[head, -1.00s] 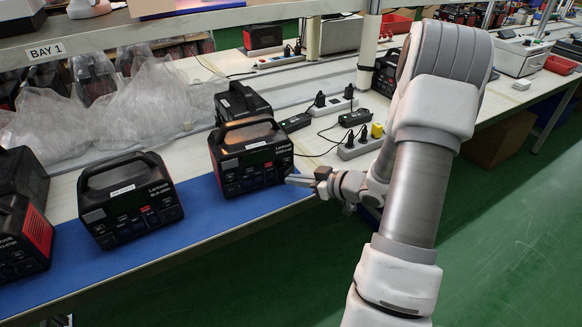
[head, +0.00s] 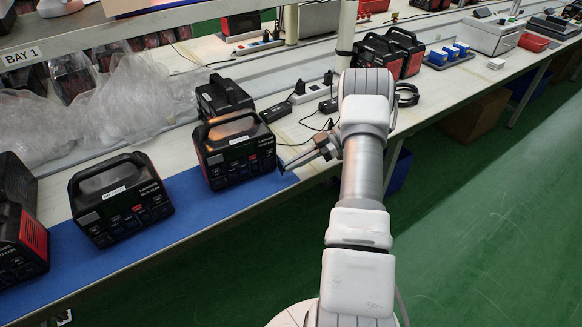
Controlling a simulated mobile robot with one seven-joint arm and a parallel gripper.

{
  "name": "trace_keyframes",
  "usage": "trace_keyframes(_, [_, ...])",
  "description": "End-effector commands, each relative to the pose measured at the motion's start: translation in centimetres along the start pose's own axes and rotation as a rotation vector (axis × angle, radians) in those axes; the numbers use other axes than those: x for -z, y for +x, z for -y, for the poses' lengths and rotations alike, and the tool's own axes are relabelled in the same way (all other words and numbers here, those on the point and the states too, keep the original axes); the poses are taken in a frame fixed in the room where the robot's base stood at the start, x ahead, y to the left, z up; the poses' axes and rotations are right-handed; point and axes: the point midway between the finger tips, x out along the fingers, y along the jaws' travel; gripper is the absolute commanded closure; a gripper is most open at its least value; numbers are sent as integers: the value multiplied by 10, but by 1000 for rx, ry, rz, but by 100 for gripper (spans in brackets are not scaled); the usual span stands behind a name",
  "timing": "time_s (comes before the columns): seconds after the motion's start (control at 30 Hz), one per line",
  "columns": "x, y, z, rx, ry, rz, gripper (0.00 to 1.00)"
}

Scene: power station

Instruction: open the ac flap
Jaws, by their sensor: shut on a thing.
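A black power station (head: 232,150) with a top handle and a front panel of sockets stands at the right end of the blue mat (head: 225,206). My gripper (head: 283,168) is at its right front edge, coming in from the right and tilted down to the left. The fingers look closed together at the panel's lower right. The ac flap is too small to make out; the fingertips are where its edge would be, and I take them to be shut on it.
A second power station (head: 120,200) stands left on the mat, with others at the far left. Another black unit (head: 222,96) stands close behind. Cables and power strips (head: 310,92) lie to the right. Crumpled plastic wrap (head: 125,105) lies behind. Green floor in front is clear.

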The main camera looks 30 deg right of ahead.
Motion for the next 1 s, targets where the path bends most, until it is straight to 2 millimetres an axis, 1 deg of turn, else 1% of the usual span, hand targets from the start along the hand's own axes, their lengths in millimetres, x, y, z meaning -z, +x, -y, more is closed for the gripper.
trace_keyframes(0.03, [-3, 0, -2, 31, -15, 1, 100])
trace_keyframes(0.2, [-4, -3, -6, 119, -52, -1, 100])
trace_keyframes(0.43, [-4, -6, -9, 195, -83, -3, 100])
trace_keyframes(1.0, [-2, -8, -11, 231, -100, -4, 100])
